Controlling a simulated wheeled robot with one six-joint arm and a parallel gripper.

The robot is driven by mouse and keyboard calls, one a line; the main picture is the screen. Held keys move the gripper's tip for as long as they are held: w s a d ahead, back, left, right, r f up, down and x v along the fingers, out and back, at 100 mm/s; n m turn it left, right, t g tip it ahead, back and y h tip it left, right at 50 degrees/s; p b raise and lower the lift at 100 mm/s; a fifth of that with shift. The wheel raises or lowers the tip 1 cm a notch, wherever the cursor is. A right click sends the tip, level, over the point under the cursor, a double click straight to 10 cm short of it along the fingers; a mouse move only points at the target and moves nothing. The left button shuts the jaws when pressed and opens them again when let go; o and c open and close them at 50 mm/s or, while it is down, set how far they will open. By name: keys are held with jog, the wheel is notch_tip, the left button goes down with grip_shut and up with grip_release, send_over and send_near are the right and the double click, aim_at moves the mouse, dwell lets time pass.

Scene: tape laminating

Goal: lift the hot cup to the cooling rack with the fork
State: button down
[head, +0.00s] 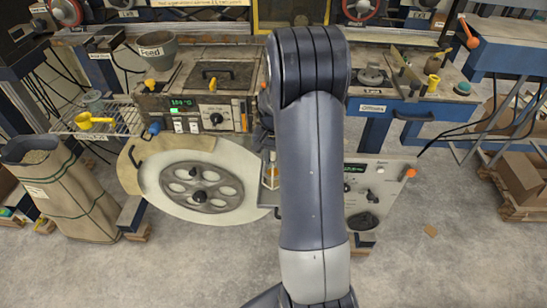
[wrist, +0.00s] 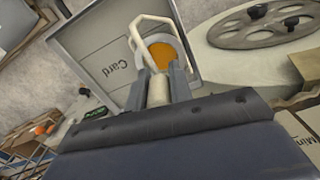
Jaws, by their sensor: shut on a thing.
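My gripper (wrist: 159,76) is shut on the handle of a pale fork (wrist: 134,38) in the wrist view. The fork's loop reaches forward from the fingers. The hot cup, with a round orange filling (wrist: 170,50), shows inside or behind the loop; I cannot tell whether the fork bears it. In the head view a small orange-filled vessel (head: 271,172), likely the same cup, shows beside my arm, which hides my gripper. The wire cooling rack (head: 122,113) is at the left, with a yellow scoop (head: 90,121) on it.
An oven-like unit (head: 207,92) with a display and knob stands right of the rack. A large pale disc with a holed plate (head: 200,190) lies before it. A paper sack (head: 62,190) stands at the left. A grey panel marked Card (wrist: 100,40) is close behind the fork.

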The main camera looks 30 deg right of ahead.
jog(key=shift+r, duration=0.15)
jog(key=shift+r+p, duration=2.65)
jog(key=shift+r, duration=1)
jog(key=s+a+r+p, duration=0.3)
jog(key=s+r, duration=0.2)
jog(key=r, duration=0.1)
jog(key=shift+a, duration=0.2)
